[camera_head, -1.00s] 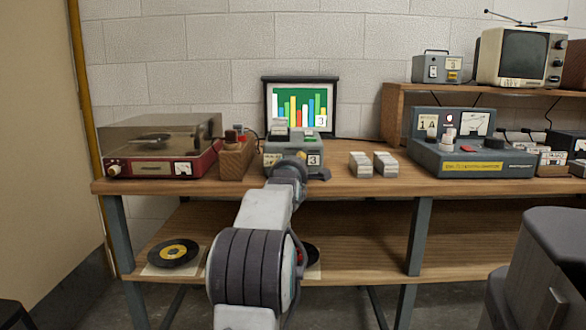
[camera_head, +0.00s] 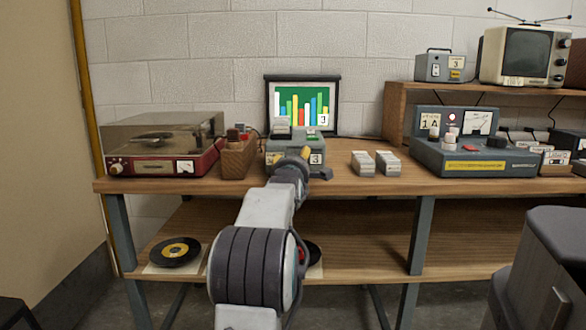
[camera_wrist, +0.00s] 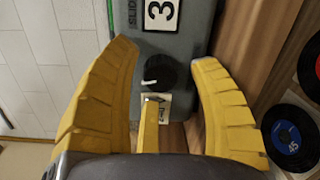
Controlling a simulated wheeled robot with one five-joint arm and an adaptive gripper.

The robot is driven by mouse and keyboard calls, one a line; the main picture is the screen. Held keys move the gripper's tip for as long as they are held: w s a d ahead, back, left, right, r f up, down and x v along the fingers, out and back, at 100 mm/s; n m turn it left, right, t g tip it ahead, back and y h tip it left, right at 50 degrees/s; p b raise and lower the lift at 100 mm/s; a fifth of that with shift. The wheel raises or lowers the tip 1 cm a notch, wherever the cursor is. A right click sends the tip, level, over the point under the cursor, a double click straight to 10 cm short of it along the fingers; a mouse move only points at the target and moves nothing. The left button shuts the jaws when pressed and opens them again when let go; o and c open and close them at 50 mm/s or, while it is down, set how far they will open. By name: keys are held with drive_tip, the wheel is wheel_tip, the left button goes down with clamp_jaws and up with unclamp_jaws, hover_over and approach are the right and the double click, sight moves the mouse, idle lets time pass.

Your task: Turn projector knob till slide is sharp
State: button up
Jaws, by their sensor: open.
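The grey projector (camera_head: 282,158), labelled 3, stands on the bench and also fills the top of the wrist view (camera_wrist: 185,45). Its round black knob (camera_wrist: 160,72) with a white pointer mark lies between my gripper's fingers in the wrist view. My gripper (camera_wrist: 165,62) is open, a yellow finger on each side of the knob with gaps, and a third yellow finger below it. In the head view, a yellow fingertip of my gripper (camera_head: 305,153) shows at the projector's front. The screen (camera_head: 301,102) shows coloured bars and a 3; the bars look distinct, but fine sharpness cannot be told.
A record player (camera_head: 160,155) and a wooden block holder (camera_head: 237,158) stand left of the projector. Slide stacks (camera_head: 375,163) and a grey console (camera_head: 470,150) stand right. Records (camera_head: 175,251) lie on the lower shelf. Some bench space is clear around the slide stacks.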

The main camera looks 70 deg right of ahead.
drive_tip(key=v, duration=1.1)
drive_tip(key=shift+a, duration=0.35)
drive_tip(key=shift+f, duration=0.1)
